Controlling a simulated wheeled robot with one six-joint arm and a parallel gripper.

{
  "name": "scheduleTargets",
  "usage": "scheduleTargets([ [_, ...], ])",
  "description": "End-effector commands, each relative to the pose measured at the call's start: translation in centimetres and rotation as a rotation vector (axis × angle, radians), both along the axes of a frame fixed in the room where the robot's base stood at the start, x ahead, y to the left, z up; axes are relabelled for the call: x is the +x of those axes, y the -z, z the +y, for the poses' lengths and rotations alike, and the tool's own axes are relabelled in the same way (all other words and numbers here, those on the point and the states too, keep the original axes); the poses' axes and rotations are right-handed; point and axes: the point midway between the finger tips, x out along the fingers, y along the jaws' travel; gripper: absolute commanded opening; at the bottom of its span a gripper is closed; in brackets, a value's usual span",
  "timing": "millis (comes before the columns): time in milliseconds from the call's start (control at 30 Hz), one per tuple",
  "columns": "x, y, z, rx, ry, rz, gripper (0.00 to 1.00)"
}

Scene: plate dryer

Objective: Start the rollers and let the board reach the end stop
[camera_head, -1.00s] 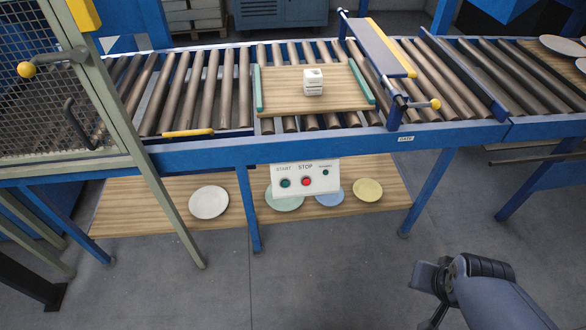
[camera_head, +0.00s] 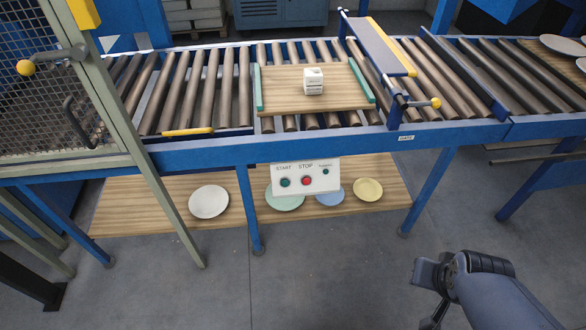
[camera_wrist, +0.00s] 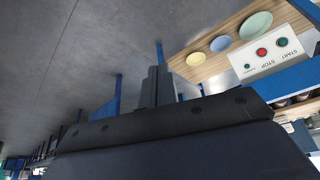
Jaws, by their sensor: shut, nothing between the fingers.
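The wooden board (camera_head: 285,98) with green end strips lies on the rollers (camera_head: 205,88), and a small white block (camera_head: 313,82) sits on it. Its right end is close beside the blue and yellow gate (camera_head: 385,48). The white control panel (camera_head: 318,177) below the frame has a green START button (camera_head: 285,182), a red STOP button (camera_head: 306,181) and a small green light. It also shows in the wrist view (camera_wrist: 268,57). My gripper (camera_wrist: 157,86) is shut and empty, over the floor and apart from the panel. I cannot pick out the end stop.
A lower wooden shelf (camera_head: 135,205) holds several plates, including a white plate (camera_head: 209,202) and a yellow plate (camera_head: 368,190). A mesh guard (camera_head: 45,90) stands at the left. The floor in front is clear.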

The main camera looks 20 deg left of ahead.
Motion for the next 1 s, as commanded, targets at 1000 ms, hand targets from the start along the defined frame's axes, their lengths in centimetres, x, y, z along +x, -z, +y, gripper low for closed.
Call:
scheduleTargets([
  [1000, 31.0, 22.2, -3.0, -0.875, -0.933, -0.794, 0.00],
])
